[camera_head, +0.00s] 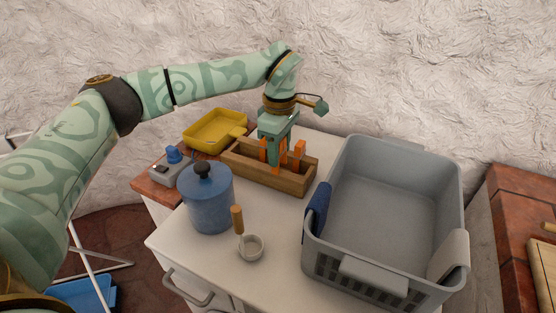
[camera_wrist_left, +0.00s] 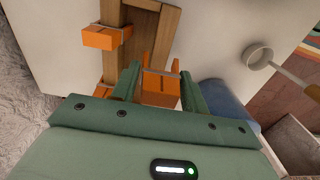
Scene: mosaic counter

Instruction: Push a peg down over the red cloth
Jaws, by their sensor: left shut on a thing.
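My left gripper (camera_head: 275,155) reaches down into the box from above. In the left wrist view its two green fingers (camera_wrist_left: 160,84) are shut on an orange peg (camera_wrist_left: 160,92). Another orange peg (camera_head: 299,149) stands beside the gripper in the box; an orange peg also shows ahead of the fingers in the left wrist view (camera_wrist_left: 102,38). I see no red cloth; a dark blue cloth (camera_head: 317,209) hangs over the grey basket's left rim. My right gripper is not in view.
The grey basket (camera_head: 385,165) stands to the right, with a pale cloth (camera_head: 449,257) over its right rim. The counter's front (camera_head: 290,265) is partly clear.

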